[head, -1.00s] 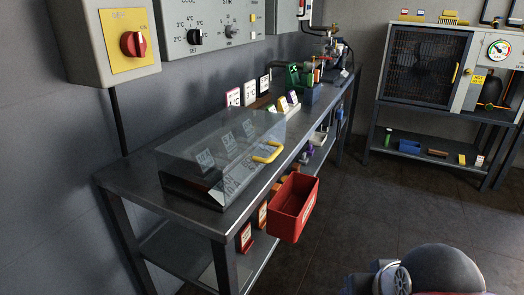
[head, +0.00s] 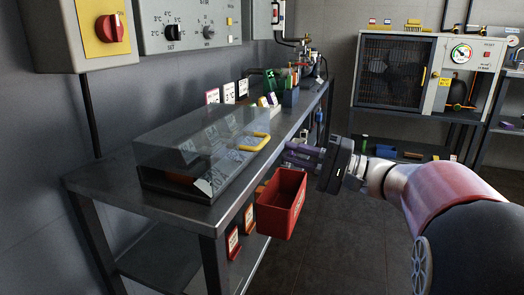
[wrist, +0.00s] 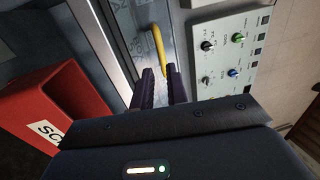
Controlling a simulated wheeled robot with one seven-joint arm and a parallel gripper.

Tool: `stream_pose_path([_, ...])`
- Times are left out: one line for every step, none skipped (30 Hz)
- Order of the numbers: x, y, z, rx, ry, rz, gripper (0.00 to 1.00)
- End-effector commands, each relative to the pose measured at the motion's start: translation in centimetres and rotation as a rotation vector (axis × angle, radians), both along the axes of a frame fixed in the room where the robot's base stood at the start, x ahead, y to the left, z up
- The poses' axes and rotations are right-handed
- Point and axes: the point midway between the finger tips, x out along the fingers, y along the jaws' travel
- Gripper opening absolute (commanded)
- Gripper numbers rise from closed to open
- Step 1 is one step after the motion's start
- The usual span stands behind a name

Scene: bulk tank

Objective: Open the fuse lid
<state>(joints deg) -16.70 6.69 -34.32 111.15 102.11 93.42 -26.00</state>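The fuse lid (head: 180,130) is a clear see-through cover lying closed over a low dark box on the metal bench. Its yellow handle (head: 251,143) is on the right side of the lid. Several pale labelled pieces show through the cover. My gripper (head: 285,154) is to the right of the handle in the head view, at the bench's front edge, empty, with its fingers apart. In the wrist view, the yellow handle (wrist: 157,45) lies just beyond my gripper's fingertips (wrist: 160,72), in line with the gap between them. It does not look gripped.
A red bin (head: 281,203) hangs on the bench front, close below my gripper. A grey control panel (head: 190,24) with knobs is on the wall above.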

Motion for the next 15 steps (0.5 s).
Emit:
stream_pose_path([0.3, 0.2, 0.1, 0.007, -0.005, 0.000, 0.15])
stream_pose_path([0.4, 0.4, 0.2, 0.010, -0.008, -0.002, 0.15])
stream_pose_path([0.5, 0.7, 0.3, 0.012, -0.008, -0.002, 0.15])
stream_pose_path([0.6, 1.1, 0.4, 0.012, -0.009, -0.001, 0.15])
stream_pose_path([0.7, 1.5, 0.5, 0.012, -0.009, 0.000, 0.15])
stream_pose_path([0.9, 2.1, 0.6, 0.011, -0.008, 0.000, 0.15])
stream_pose_path([1.1, 2.6, 0.7, 0.011, -0.008, 0.001, 0.15])
stream_pose_path([1.3, 3.1, 0.8, 0.011, -0.008, 0.001, 0.15])
stream_pose_path([1.5, 3.7, 0.9, 0.011, -0.008, 0.000, 0.15])
stream_pose_path([1.6, 4.2, 1.0, 0.010, -0.007, 0.001, 0.15])
stream_pose_path([1.8, 4.6, 1.0, 0.010, -0.007, 0.000, 0.15])
stream_pose_path([2.0, 5.1, 1.1, 0.010, -0.007, 0.000, 0.15])
stream_pose_path([2.1, 5.5, 1.2, 0.010, -0.007, 0.000, 0.15])
stream_pose_path([2.3, 5.8, 1.3, 0.010, -0.008, -0.001, 0.15])
stream_pose_path([2.4, 6.2, 1.3, 0.010, -0.008, -0.002, 0.15])
